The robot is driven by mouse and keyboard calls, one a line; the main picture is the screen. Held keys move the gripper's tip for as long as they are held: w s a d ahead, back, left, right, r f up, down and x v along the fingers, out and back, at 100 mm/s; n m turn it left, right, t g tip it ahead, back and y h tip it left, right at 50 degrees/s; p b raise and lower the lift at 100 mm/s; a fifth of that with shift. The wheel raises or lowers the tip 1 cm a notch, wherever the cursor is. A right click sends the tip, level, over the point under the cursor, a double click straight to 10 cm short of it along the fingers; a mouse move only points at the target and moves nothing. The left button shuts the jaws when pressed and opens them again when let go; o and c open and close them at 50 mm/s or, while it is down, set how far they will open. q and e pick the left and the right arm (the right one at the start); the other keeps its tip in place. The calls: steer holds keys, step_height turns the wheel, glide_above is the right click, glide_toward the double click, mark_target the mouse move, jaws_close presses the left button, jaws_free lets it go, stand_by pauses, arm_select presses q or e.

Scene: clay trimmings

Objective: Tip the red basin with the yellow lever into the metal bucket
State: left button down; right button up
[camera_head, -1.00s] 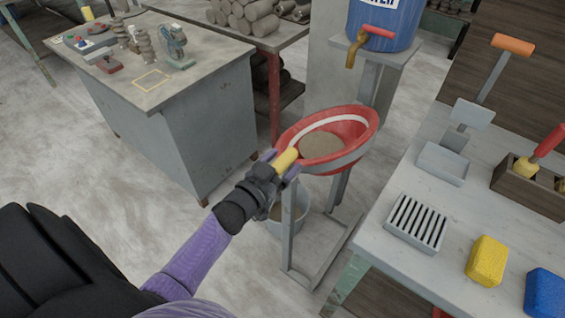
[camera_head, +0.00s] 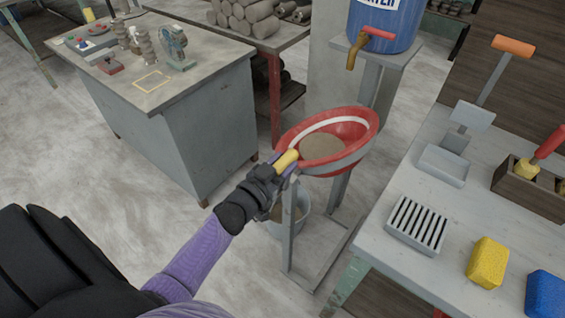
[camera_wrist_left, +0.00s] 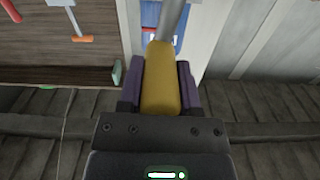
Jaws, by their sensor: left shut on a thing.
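The red basin (camera_head: 353,132) sits in a grey metal stand, tilted, with a white band inside and grey-brown contents showing in it. The yellow lever (camera_head: 286,160) sticks out from its left side. My left gripper (camera_head: 279,168) is shut on the yellow lever, which also fills the space between the fingers in the left wrist view (camera_wrist_left: 160,85). The metal bucket (camera_head: 302,222) stands on the floor under the basin, partly hidden by my gripper and the stand. Grey-brown matter shows inside it. My right gripper is not in view.
A grey table (camera_head: 408,255) at the right holds a slotted tray (camera_head: 416,226), a yellow sponge (camera_head: 487,262) and a blue sponge (camera_head: 545,294). A blue barrel (camera_head: 385,22) with a tap stands behind the basin. A workbench (camera_head: 185,125) stands at the left.

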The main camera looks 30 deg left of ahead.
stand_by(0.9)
arm_select(q)
steer(key=a+n, duration=0.5)
steer(key=a, duration=0.2)
steer(key=shift+w+a+f, duration=0.15)
steer(key=shift+w+a, duration=0.05)
steer(key=shift+w, duration=0.1)
steer(key=shift+c, duration=1.4)
jaws_free()
